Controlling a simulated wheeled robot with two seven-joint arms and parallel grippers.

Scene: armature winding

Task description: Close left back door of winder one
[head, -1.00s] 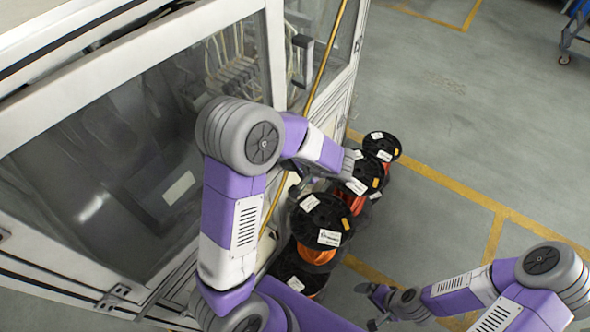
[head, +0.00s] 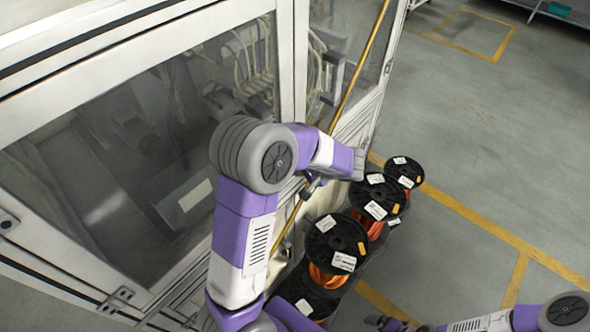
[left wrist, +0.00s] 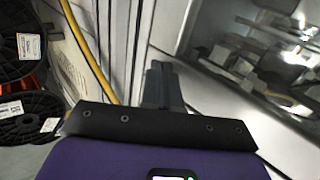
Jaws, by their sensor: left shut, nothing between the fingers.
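Winder one is the large white-framed machine at the left of the head view. Its near glass door (head: 125,165) looks flush, or nearly flush, with the white frame (head: 288,60) along the top and right edge. My left gripper (head: 308,190) is in front of the door's right edge, pointing at the machine. In the left wrist view its fingers (left wrist: 162,85) are together and empty, beside the white door frame (left wrist: 195,90); contact cannot be told. My right gripper (head: 385,322) is low at the bottom edge, partly cut off, its opening unclear.
Black wire spools (head: 335,240) with orange wire stand stacked close to my left forearm, beside the machine. A yellow hose (head: 350,90) runs down the machine's front. A second glass door has a dark handle (head: 335,78).

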